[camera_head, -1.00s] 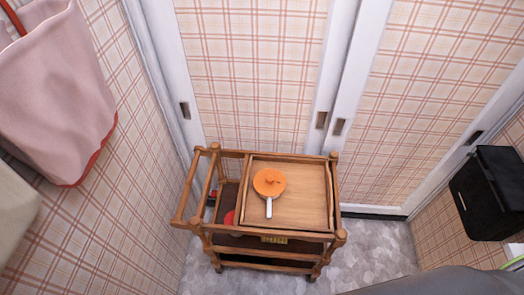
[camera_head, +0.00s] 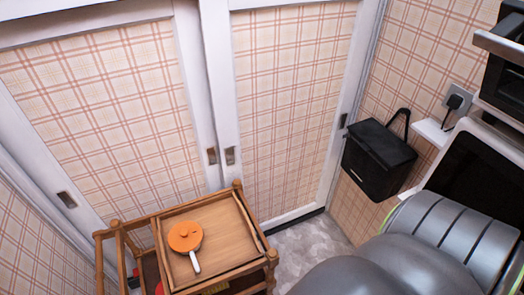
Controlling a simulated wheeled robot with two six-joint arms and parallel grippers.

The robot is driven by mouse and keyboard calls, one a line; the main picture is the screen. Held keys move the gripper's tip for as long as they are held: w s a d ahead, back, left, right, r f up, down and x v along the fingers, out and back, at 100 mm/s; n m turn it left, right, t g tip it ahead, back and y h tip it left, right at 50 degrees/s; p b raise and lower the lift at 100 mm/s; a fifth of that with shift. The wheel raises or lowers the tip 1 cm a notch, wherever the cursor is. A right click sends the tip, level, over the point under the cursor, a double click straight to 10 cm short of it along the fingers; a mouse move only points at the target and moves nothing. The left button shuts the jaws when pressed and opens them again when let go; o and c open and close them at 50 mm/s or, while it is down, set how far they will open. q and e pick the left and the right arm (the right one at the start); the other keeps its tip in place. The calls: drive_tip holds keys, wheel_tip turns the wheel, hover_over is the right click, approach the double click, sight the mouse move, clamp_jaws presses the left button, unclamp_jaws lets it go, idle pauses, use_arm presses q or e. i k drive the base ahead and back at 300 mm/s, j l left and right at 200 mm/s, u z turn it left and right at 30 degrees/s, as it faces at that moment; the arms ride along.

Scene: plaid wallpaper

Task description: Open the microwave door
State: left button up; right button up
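At the right edge, a white-framed appliance with a dark front (camera_head: 478,170) is partly in view and may be the microwave. Above it, a black appliance with a silver bar handle (camera_head: 500,48) is cut off by the picture edge. I cannot tell for certain which one is the microwave, or whether its door is fully shut. My grey arm (camera_head: 400,265) fills the lower right and covers the lower part of the white-framed appliance. Neither of my grippers is in view.
A wooden trolley (camera_head: 240,188) with an orange-lidded pan (camera_head: 185,237) on its top stands at the lower left. A black box (camera_head: 378,160) hangs on the right wall, near a plugged socket (camera_head: 455,101). Sliding doors (camera_head: 225,90) line the back. Some grey floor (camera_head: 305,250) is clear.

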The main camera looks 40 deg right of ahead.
sight(460, 175)
drive_tip(key=z, duration=2.7)
